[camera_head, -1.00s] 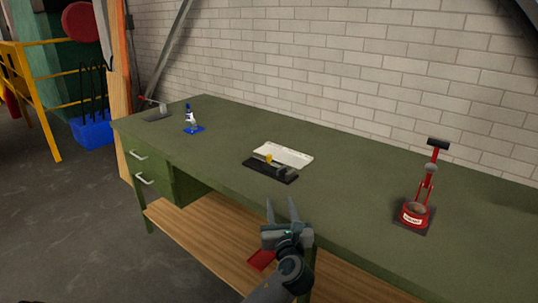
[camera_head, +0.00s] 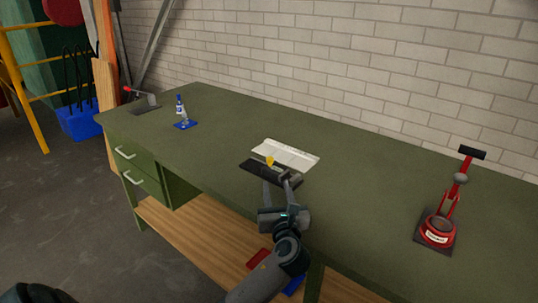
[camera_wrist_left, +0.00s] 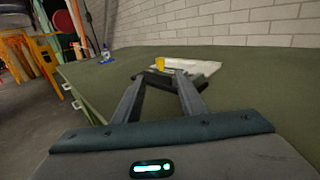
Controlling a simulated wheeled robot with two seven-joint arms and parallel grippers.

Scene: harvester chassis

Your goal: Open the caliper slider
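The caliper (camera_head: 272,163) lies on a dark base on the green workbench, with a small yellow part on it and a white sheet (camera_head: 290,152) behind. My left gripper (camera_head: 276,184) is at the bench's front side, close in front of the dark base, with its fingers apart and nothing between them. In the left wrist view the fingers (camera_wrist_left: 160,88) point toward the dark base and the yellow part (camera_wrist_left: 160,63). The fingertips overlap the base's near edge in the picture; I cannot tell if they touch. The caliper's slider is too small to make out. My right gripper is not in view.
A red press-like tool (camera_head: 441,228) stands on the bench at right. A blue-based microscope-like item (camera_head: 183,117) and a grey stand with a red handle (camera_head: 144,102) are at the far left. The green bench top (camera_head: 225,135) between them is clear. A brick wall rises behind.

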